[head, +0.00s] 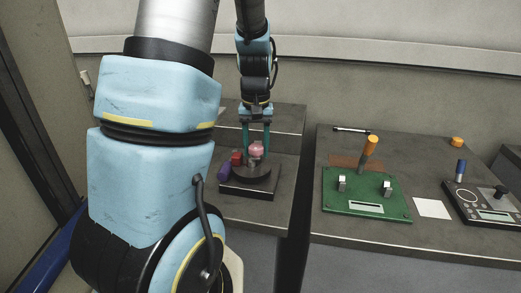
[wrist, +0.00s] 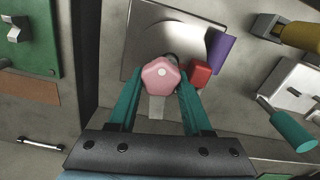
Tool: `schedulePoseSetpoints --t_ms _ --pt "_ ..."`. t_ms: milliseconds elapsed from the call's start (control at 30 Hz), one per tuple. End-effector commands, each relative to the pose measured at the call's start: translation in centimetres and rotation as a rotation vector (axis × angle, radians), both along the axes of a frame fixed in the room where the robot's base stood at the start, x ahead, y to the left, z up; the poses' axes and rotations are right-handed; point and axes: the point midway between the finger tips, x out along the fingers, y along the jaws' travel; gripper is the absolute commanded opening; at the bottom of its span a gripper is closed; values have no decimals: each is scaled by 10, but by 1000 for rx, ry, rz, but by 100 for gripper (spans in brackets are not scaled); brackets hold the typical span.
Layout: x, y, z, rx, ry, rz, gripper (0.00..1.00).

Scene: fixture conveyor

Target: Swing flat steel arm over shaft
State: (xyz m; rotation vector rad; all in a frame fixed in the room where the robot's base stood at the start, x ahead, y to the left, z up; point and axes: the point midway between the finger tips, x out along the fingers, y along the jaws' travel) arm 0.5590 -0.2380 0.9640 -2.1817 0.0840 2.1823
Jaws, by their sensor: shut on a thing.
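My gripper (head: 256,147) points down over a fixture, its two teal fingers shut on a pink knob (wrist: 160,75). The knob also shows in the head view (head: 257,149), above a dark round part (head: 252,171) on a square base plate (head: 248,191). In the wrist view the base plate (wrist: 150,35) has a shiny surface. A pale flat strip (wrist: 156,108) reaches from under the knob between my fingers; it may be the flat steel arm. The shaft cannot be made out; the knob and fingers cover that area.
A red block (wrist: 201,73) and a purple block (wrist: 220,52) sit close beside the knob. Across a gap stands another table with a green panel (head: 365,204), an orange-handled lever (head: 369,147), a white card (head: 432,208) and a dark device (head: 485,204).

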Motion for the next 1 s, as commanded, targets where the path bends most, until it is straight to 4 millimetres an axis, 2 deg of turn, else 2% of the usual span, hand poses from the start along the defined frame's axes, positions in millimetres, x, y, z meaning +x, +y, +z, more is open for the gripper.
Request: schedulePoseSetpoints --t_ms 667,700,800,1000 --pt "2 4 1 0 -4 -64 0" --pt "2 4 1 0 -4 -63 52" --pt "2 4 1 0 -3 -63 60" --pt "1 4 0 0 -1 -63 60"
